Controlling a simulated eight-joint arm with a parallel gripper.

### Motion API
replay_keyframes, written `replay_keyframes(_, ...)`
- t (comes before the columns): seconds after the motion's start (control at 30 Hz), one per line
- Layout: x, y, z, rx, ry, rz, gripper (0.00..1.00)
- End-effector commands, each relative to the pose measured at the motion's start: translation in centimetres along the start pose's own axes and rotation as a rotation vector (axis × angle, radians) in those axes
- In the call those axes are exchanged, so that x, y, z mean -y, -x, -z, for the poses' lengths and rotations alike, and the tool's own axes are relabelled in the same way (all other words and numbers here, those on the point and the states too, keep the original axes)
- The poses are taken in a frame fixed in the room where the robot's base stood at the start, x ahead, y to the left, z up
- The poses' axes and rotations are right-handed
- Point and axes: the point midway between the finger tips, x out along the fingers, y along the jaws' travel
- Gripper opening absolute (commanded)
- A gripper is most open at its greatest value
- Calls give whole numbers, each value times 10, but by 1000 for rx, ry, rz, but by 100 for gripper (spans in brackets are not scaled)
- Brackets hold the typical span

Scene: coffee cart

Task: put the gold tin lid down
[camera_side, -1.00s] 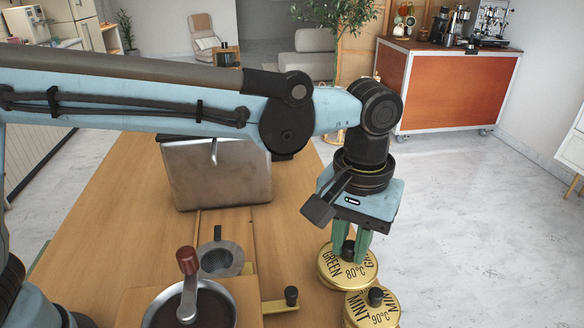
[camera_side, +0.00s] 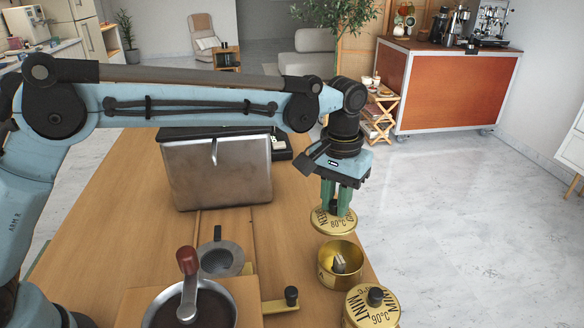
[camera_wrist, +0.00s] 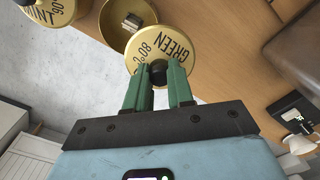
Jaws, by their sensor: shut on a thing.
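The gold tin lid (camera_side: 334,224), lettered GREEN and 80°C, hangs level in the air behind and above its tin in the side view. My gripper (camera_side: 337,207) has its green fingers shut on the lid's dark knob. In the wrist view the lid (camera_wrist: 160,50) lies below the fingers of my gripper (camera_wrist: 158,76), with the knob between them. The open gold tin (camera_side: 340,270) stands on the table near its right edge, with a small pale block-like thing (camera_side: 340,264) inside. It also shows in the wrist view (camera_wrist: 107,20).
A closed gold MINT 90°C tin (camera_side: 372,307) stands in front of the open tin. A metal box (camera_side: 217,172), a sieve (camera_side: 220,260) and a grinder with a red-knobbed crank (camera_side: 187,262) stand to the left. Bare table (camera_side: 285,240) lies between the box and the tin.

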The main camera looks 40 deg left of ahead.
Motion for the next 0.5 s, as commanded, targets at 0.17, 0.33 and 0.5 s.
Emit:
replay_keyframes(0.17,27,-24,29,0,5,0,0)
replay_keyframes(0.33,47,-42,51,0,4,0,0)
replay_keyframes(0.5,56,-50,60,0,2,0,0)
